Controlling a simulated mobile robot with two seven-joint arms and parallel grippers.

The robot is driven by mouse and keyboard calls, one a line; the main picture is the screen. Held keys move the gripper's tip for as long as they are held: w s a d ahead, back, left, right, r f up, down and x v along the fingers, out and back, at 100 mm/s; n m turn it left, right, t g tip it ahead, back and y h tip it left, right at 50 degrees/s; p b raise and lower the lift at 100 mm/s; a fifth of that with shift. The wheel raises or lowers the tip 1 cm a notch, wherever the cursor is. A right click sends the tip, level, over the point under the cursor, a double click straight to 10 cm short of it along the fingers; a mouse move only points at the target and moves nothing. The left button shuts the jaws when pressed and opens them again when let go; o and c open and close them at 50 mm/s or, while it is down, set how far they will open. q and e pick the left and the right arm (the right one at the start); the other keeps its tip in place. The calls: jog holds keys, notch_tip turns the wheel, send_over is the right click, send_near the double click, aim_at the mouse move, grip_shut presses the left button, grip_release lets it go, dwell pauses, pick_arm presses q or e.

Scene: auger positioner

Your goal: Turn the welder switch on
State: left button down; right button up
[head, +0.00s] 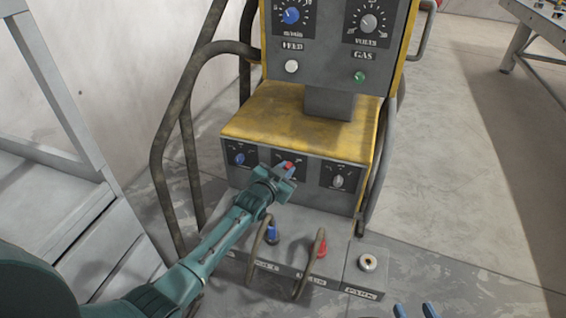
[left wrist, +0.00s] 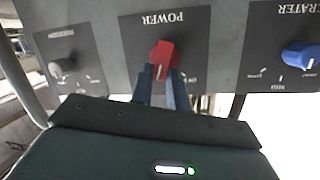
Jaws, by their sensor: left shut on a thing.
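The welder's power switch is a red knob (head: 288,164) in the middle of the lower control panel. In the left wrist view the red knob (left wrist: 164,52) sits under the upside-down word POWER, with a pale pointer line facing down the picture. My left gripper (head: 284,172) reaches in from the lower left and is shut on this knob. Its two blue fingers (left wrist: 161,76) lie on either side of the knob's lower part. My right gripper (head: 415,309) shows only as two blue fingertips, apart and empty, at the bottom edge.
A blue knob (head: 239,158) and a grey knob (head: 338,181) flank the switch closely. Cables plug into blue (head: 271,236) and red (head: 319,248) sockets below.

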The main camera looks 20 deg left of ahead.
pick_arm(q)
jog(key=shift+d+f+m+y, duration=0.15)
jog(key=shift+m+y, duration=0.15)
jog(key=shift+m, duration=0.35)
jog(key=shift+d+m+y, duration=0.15)
jog(key=shift+m+y, duration=0.15)
jog(key=shift+m, duration=0.3)
jog(key=shift+d+f+m+y, duration=0.15)
jog(key=shift+m+y, duration=0.15)
jog(key=shift+m, duration=0.35)
jog(key=shift+r, duration=0.1)
jog(key=c, duration=1.4)
grip_release()
jog(key=shift+o, duration=0.2)
jog(key=shift+s, duration=0.1)
